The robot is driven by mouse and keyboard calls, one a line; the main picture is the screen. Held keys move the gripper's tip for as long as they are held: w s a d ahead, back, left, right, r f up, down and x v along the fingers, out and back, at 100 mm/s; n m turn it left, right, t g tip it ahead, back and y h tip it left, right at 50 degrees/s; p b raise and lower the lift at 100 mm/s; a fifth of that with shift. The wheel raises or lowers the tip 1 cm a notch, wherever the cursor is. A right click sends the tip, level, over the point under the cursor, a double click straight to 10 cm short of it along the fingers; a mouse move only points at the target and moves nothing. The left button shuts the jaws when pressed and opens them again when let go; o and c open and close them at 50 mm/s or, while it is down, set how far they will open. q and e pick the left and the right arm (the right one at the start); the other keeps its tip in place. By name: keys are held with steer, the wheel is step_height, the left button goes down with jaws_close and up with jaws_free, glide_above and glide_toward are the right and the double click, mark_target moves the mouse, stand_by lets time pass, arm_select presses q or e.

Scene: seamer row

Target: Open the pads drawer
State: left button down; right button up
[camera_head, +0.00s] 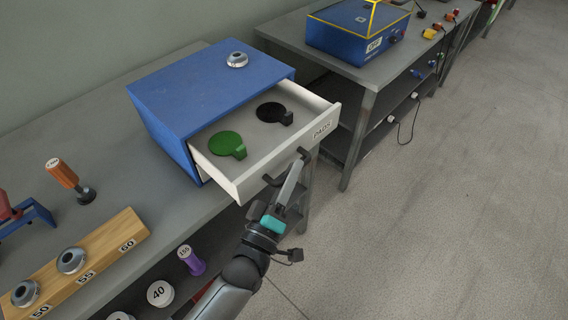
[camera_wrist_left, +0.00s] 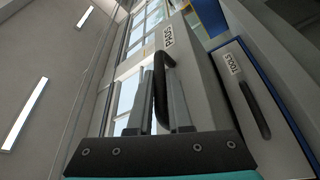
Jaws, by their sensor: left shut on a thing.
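The white pads drawer (camera_head: 222,174), labelled PADS, stands pulled out from the blue cabinet (camera_head: 190,100). A green round pad (camera_head: 226,144) and a black round pad (camera_head: 272,112) lie inside it. My left gripper (camera_head: 295,172) is at the dark bar handle (camera_head: 270,180) on the drawer front. In the left wrist view the fingers (camera_wrist_left: 160,95) lie on either side of the handle (camera_wrist_left: 158,70), shut on it. A second drawer front (camera_wrist_left: 232,85), labelled TOOLS, shows there beside the pads drawer. My right gripper is in neither view.
A silver part (camera_head: 237,60) sits on top of the cabinet. The grey bench (camera_head: 130,180) holds an orange-handled tool (camera_head: 68,178) and a wooden block (camera_head: 100,258) numbered 50, 55, 60. A second bench (camera_head: 350,72) carries a blue box (camera_head: 345,38). Floor (camera_head: 440,210) at right is clear.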

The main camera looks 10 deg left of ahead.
arm_select(q)
steer(key=c, duration=0.8)
jaws_free()
steer(key=shift+c, duration=0.2)
steer(key=v, duration=1.5)
steer(key=shift+s+f+b, duration=0.15)
steer(key=shift+b, duration=0.15)
steer(key=shift+f, duration=0.1)
steer(key=s+a+f+m+g+y+b, duration=0.1)
steer(key=a+f+m+g, duration=0.15)
steer(key=f, duration=0.65)
steer(key=s+a+f+m+g+y, duration=0.1)
steer(key=s+f+m+g, duration=0.15)
steer(key=f, duration=0.65)
steer(key=a+f+m+g+y+b, duration=0.15)
steer(key=f+g, duration=0.25)
steer(key=f, duration=0.5)
steer(key=s+a+f+m+g+y, duration=0.1)
steer(key=s+a+f+m+g, duration=0.1)
steer(key=s+f, duration=0.5)
steer(key=s+a+f+m+g+y, duration=0.1)
steer(key=s+a+f+g+y, duration=0.1)
steer(key=s+a+f+g, duration=0.2)
steer(key=s+f+g, duration=0.3)
steer(key=s+f, duration=0.1)
steer(key=s, duration=0.4)
steer(key=shift+a+f+m, duration=0.2)
steer(key=shift+f+m, duration=0.05)
steer(key=shift+m, duration=0.1)
